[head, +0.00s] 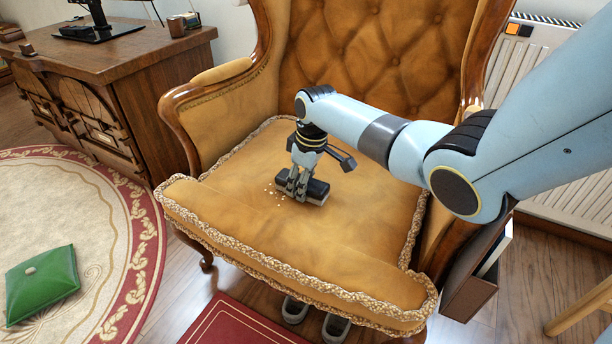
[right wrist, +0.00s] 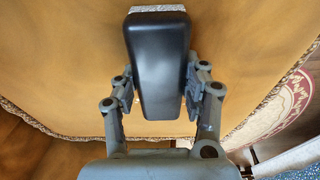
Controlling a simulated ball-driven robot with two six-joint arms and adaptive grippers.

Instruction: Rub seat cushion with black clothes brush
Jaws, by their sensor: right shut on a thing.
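The seat cushion (head: 250,215) is the mustard-yellow seat of a wooden armchair with braided trim. It fills most of the right wrist view (right wrist: 60,60) too. The black clothes brush (head: 317,189) is down at the cushion's middle, black back up, pale underside toward the fabric. My right gripper (head: 300,183) is shut on it from above. In the right wrist view the brush (right wrist: 158,65) sits between both fingers, with a light strip at its far end. Small pale crumbs (head: 276,194) lie on the cushion just left of the brush. My left gripper is not in view.
The armchair's left armrest (head: 205,100) and tufted back (head: 370,50) rise around the seat. A wooden cabinet (head: 130,60) stands at left, and a green cushion (head: 42,284) lies on the round rug. A radiator (head: 560,110) is at right. The front of the seat is clear.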

